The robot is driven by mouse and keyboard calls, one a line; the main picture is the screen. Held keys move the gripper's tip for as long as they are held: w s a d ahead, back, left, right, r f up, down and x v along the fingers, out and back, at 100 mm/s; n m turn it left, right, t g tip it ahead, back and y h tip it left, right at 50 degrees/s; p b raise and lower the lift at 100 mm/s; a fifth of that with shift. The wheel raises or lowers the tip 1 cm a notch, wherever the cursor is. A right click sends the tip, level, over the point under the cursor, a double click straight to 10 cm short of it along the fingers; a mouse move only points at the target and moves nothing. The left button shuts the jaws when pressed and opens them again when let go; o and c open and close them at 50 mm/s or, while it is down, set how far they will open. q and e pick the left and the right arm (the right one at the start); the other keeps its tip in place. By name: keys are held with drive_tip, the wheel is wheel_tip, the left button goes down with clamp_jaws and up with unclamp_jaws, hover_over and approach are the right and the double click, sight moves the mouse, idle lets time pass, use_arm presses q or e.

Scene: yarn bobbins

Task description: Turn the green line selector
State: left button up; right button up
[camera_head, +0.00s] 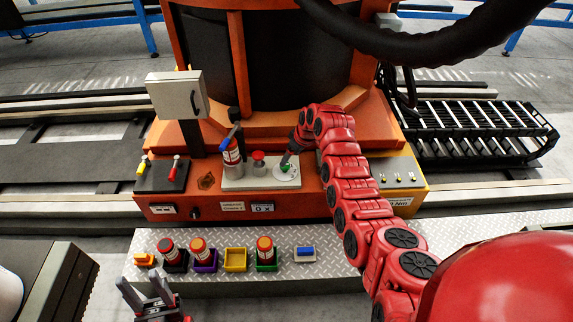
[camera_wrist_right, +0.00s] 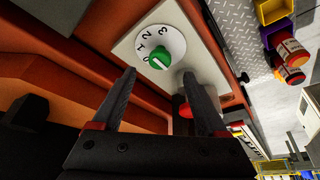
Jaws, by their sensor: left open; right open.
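The green line selector (camera_head: 286,167) is a round knob on a white dial plate on the orange machine's front panel. In the right wrist view the green knob (camera_wrist_right: 159,61) sits on a white dial (camera_wrist_right: 172,42) marked 0, 1, 2 and 3; a pale line crosses the knob, but I cannot tell exactly which number it indicates. My right gripper (camera_wrist_right: 158,80) is open, its fingertips just short of the knob, one towards each side, with no clear contact. In the head view my right gripper (camera_head: 289,158) partly covers the dial. My left gripper (camera_head: 147,290) is open and empty at the lower left.
Two levers (camera_head: 173,170) are further left. The metal step (camera_head: 330,245) carries bobbins in coloured holders and an empty yellow tray (camera_head: 235,260).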

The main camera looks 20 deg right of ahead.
sight(287, 166)
drive_tip(key=b+x, duration=0.1)
drive_tip(key=x, duration=0.3)
drive_tip(key=shift+f+b, duration=0.15)
drive_tip(key=shift+b, duration=0.2)
drive_tip(key=shift+b+x, duration=0.6)
drive_tip(key=shift+x, duration=0.25)
drive_tip(key=shift+w, duration=0.1)
drive_tip(key=shift+c, duration=0.3)
clamp_jaws()
